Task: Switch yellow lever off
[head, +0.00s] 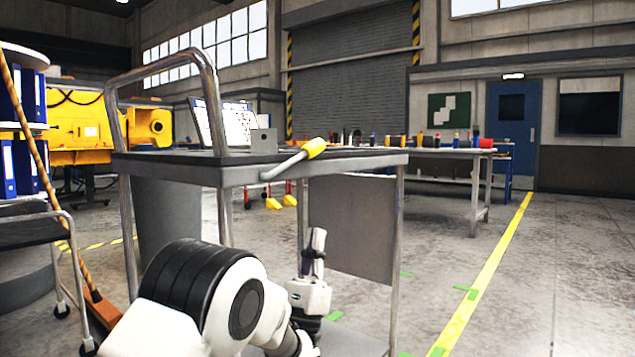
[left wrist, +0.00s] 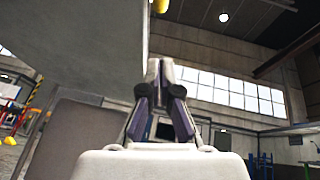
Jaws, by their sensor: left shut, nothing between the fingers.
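The yellow lever (head: 314,148) has a pale grey shaft and a yellow tip, and it sticks out at the front edge of the grey cart (head: 225,172), slanting up to the right. A yellow end shows at the top edge of the left wrist view (left wrist: 160,5), most likely the lever's tip. My left gripper (head: 317,235) points upward below the lever, in front of the cart, with a clear gap between them. Its fingers are together and empty, as the left wrist view also shows (left wrist: 160,75). My right gripper is in neither view.
A laptop (head: 238,124) and a small grey box (head: 264,140) are on the cart top. The cart's metal handle (head: 205,80) rises at the left. A dark trolley (head: 30,230) stands far left. A workbench (head: 450,152) with several small items is behind. The floor at right is clear.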

